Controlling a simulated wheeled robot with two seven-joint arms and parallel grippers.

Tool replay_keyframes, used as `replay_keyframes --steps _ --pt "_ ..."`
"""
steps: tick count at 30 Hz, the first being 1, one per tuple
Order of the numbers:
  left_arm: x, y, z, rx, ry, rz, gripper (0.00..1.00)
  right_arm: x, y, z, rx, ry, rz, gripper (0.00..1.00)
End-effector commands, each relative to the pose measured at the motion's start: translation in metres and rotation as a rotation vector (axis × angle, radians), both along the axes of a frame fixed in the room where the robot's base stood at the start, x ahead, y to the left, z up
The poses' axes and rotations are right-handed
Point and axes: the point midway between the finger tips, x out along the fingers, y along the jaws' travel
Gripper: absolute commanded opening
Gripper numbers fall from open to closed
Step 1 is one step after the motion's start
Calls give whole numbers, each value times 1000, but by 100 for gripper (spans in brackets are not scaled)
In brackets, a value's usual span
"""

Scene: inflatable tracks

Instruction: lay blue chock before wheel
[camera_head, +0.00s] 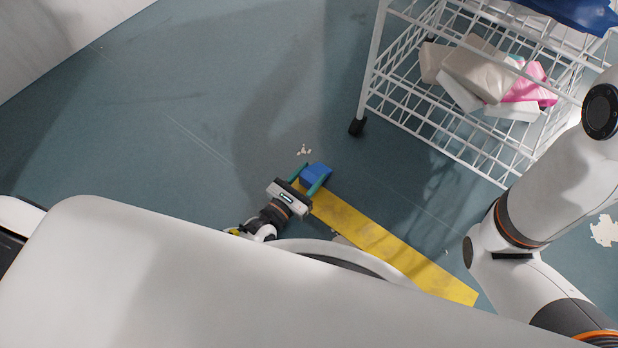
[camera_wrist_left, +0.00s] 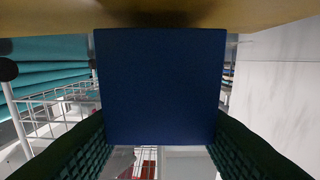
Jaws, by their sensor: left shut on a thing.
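The blue chock (camera_head: 317,173) is a small block low near the floor, at the far end of the yellow strip (camera_head: 390,246). My left gripper (camera_head: 316,171) is shut on it, with one green finger on each side. In the left wrist view the chock (camera_wrist_left: 160,88) fills the middle between the dark green fingers, and a yellow band runs along the top edge. I cannot tell whether the chock touches the floor. The black wheel (camera_head: 357,127) of the white wire rack (camera_head: 432,119) stands up and right of the chock, apart from it. My right gripper is not in view.
The rack holds wrapped packages (camera_head: 480,72) and a pink one (camera_head: 530,88). White crumbs (camera_head: 304,150) lie on the floor just beyond the chock. A pale wall stands at the upper left. The blue-grey floor (camera_head: 190,100) between is mostly clear.

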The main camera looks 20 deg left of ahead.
Motion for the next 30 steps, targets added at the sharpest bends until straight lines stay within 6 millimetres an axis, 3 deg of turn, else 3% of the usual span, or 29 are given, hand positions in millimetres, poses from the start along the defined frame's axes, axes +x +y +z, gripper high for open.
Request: replay_keyframes --steps 15,16,20,30 --pt "1 0 -8 1 -4 0 20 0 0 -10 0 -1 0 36" --pt "0 0 -8 1 -1 0 47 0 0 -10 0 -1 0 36" --pt "0 0 -6 1 -1 0 67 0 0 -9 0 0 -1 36" --pt "0 0 -5 1 -1 0 67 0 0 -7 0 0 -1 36"
